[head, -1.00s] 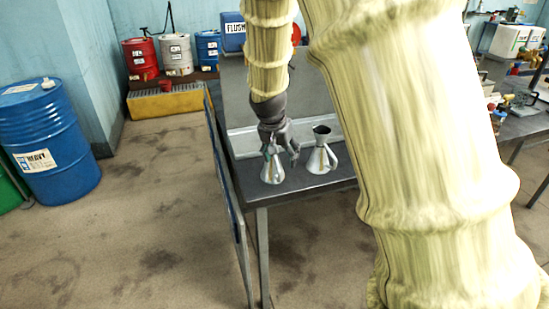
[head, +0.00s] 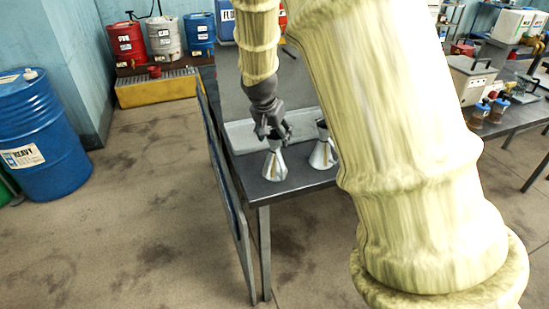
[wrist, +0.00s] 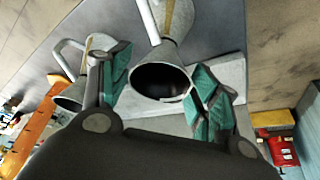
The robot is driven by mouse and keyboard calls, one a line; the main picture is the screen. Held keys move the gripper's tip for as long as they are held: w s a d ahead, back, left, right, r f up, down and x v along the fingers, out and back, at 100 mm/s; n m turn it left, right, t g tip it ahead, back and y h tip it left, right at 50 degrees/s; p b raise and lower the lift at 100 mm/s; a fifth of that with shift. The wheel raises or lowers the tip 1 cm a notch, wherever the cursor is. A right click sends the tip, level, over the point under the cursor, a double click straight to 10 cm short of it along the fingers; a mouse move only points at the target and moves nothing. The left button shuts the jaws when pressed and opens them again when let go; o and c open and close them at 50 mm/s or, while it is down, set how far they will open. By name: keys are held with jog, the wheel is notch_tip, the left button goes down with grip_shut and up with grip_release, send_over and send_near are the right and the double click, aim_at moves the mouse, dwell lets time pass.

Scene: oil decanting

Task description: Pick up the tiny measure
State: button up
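Two metal measures with conical bodies and flared mouths stand upright on the dark table. The left one (head: 274,166) is under my gripper (head: 274,131) in the head view. In the wrist view its dark open mouth (wrist: 160,80) lies between the two teal-padded fingers of my gripper (wrist: 163,75), which are apart. Whether a pad touches it I cannot tell. The right measure (head: 321,154) is partly hidden by my arm; in the wrist view it (wrist: 72,95) lies outside the left finger. I cannot tell from size which is the tiny one.
The second measure stands close beside the gripper. The table's (head: 293,190) front edge is near, and a panel (head: 228,190) stands along its left side. A blue drum (head: 45,140) is far left. A bench (head: 510,121) with containers is at right. Floor at left is clear.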

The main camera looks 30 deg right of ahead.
aim_at(277, 158)
jog(key=shift+d+f+p, duration=0.25)
jog(key=shift+f+p, duration=0.25)
jog(key=shift+f, duration=0.2)
jog(key=shift+w+p+x, duration=0.1)
jog(key=shift+p+x, duration=0.2)
jog(key=shift+x, duration=0.7)
jog(key=shift+w+p+x, duration=0.15)
jog(key=shift+p+x, duration=0.15)
jog(key=shift+x, duration=0.7)
jog(key=shift+r, duration=0.1)
grip_shut()
jog(key=shift+r, duration=0.1)
